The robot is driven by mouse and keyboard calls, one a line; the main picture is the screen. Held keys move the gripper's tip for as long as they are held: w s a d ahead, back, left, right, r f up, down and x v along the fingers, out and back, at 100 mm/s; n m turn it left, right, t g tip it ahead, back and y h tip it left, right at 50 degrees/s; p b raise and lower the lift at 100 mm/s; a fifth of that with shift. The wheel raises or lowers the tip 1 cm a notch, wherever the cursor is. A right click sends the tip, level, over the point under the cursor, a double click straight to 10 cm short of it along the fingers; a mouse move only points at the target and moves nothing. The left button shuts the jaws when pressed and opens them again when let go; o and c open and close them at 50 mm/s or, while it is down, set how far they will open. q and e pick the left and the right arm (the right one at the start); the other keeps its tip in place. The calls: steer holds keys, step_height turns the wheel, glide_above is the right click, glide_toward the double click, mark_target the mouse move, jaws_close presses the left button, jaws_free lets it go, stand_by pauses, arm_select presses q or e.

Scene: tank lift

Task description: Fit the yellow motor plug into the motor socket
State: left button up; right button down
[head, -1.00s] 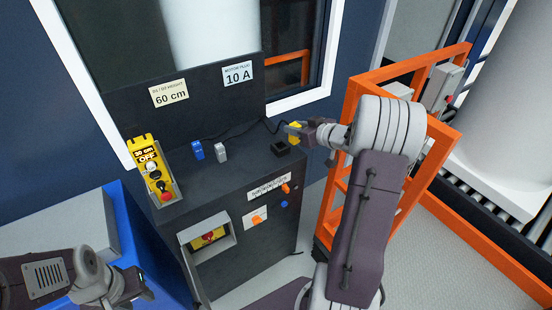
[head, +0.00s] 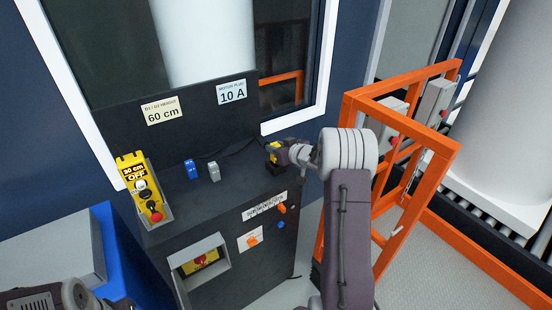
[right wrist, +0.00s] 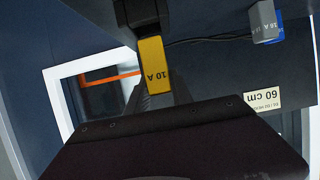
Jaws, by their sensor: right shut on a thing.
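The yellow motor plug (head: 272,150) is held by my right gripper (head: 276,152), which is shut on it. In the right wrist view the plug (right wrist: 153,65) shows its "10 A" label, with my dark gripper below it in the picture. The black motor socket (head: 276,168) is on the console top directly under the plug. A black part meets the plug's end in the wrist view (right wrist: 139,14). I cannot tell whether the plug is inside the socket or just above it. My left arm shows at the bottom left; its jaws cannot be made out.
A blue plug (head: 191,169) and a grey plug (head: 214,171) stand on the console to the left. A yellow pendant (head: 141,190) sits in a holder at the console's left. An orange frame (head: 408,92) stands close to the right of my right arm.

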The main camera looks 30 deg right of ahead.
step_height(320, 180, down, 4)
steer(key=shift+r+b, duration=0.25)
steer(key=shift+b, duration=0.35)
steer(key=shift+f, duration=0.35)
steer(key=shift+d+r, duration=0.1)
steer(key=c, duration=1.1)
jaws_free()
